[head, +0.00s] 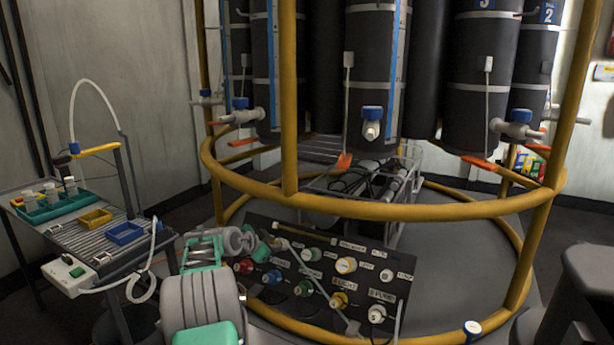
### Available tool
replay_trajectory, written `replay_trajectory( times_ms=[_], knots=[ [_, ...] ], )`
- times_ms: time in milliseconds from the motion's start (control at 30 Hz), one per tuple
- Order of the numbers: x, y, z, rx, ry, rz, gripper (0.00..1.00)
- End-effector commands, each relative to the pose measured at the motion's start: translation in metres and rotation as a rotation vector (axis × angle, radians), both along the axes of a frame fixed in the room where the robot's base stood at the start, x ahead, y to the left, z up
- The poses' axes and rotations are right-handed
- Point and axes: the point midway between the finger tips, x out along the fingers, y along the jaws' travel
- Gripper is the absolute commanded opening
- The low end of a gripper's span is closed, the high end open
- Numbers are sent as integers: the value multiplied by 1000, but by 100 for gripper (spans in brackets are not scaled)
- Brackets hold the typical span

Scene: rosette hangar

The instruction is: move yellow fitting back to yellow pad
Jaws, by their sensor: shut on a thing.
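My arm reaches from the bottom of the head view to the dark sloping panel (330,277). My gripper (277,243) is small and partly hidden at the panel's upper left. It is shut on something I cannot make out. A yellow-ringed round piece with a pale middle (346,265) sits in the upper row. I cannot tell which is the fitting and which the pad. A pale thin bar slants down the panel from near my gripper.
The panel also carries red (243,266), blue (272,277), green (304,288) and white (376,313) round pieces. A yellow ring rail (400,211) and posts stand around and above it. A slatted table (80,237) with small bins is at left.

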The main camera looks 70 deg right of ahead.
Motion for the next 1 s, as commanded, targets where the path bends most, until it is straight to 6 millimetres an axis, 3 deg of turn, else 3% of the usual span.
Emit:
replay_trajectory(
  times_ms=[1000],
  knots=[
    [5,34,22,0,0,0,0]
  ],
)
